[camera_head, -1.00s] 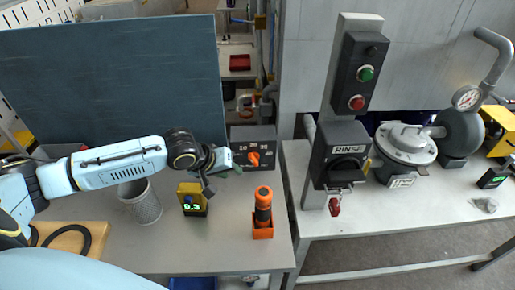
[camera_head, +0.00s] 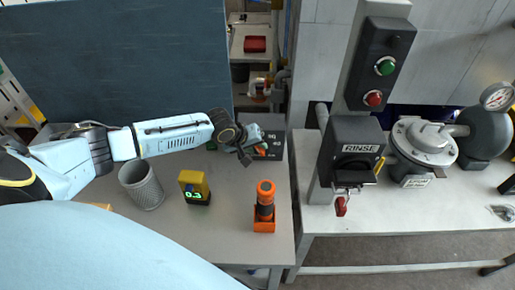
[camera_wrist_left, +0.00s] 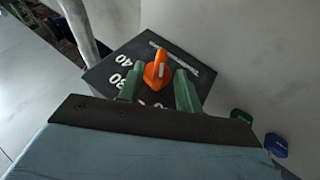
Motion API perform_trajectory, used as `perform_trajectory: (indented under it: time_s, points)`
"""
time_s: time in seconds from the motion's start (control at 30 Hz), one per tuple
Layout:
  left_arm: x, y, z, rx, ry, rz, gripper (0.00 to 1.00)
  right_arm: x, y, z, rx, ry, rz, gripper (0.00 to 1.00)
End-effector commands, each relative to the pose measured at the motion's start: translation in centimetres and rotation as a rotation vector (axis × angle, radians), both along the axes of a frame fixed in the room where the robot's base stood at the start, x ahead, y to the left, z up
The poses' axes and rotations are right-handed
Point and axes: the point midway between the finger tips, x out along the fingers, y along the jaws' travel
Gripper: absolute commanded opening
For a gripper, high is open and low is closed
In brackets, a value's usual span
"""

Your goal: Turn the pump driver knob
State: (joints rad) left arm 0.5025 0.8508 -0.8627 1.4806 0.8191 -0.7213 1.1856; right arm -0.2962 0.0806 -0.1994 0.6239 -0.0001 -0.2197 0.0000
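The pump driver is a dark box (camera_head: 275,133) with white dial numbers, at the back edge of the left table. Its orange knob (camera_wrist_left: 157,70) stands up from the box face in the left wrist view. In the head view the knob (camera_head: 263,151) is mostly hidden behind my left gripper (camera_head: 257,145). In the left wrist view the green fingers of my left gripper (camera_wrist_left: 159,84) are apart, one on each side of the knob's near part. I cannot tell whether they touch it. My right gripper is not in view.
A wire mesh cup (camera_head: 143,188), a yellow device (camera_head: 194,184) reading 0.3 and an orange tool in a holder (camera_head: 264,212) stand on the left table in front. A RINSE switch box (camera_head: 352,143) on a post is to the right. A dark panel (camera_head: 110,70) stands behind.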

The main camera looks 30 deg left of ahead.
Motion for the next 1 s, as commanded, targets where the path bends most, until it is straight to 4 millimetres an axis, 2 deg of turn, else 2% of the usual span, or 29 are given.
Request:
perform_trajectory:
  time_s: [0.2,0.5,0.77,1.0]
  points:
    - [0.8,-0.2,-1.1,0.0,-0.001,0.001,0.35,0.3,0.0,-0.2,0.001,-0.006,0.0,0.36]
    - [0.9,-0.3,-1.2,-0.001,-0.001,0.0,0.35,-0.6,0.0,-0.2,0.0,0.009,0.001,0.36]
    - [0.9,-0.3,-1.2,-0.001,-0.001,0.0,0.01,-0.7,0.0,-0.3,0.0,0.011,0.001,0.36]
    - [0.8,-0.2,-1.3,-0.006,-0.003,0.0,0.0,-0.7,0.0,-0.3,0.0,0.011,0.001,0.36]
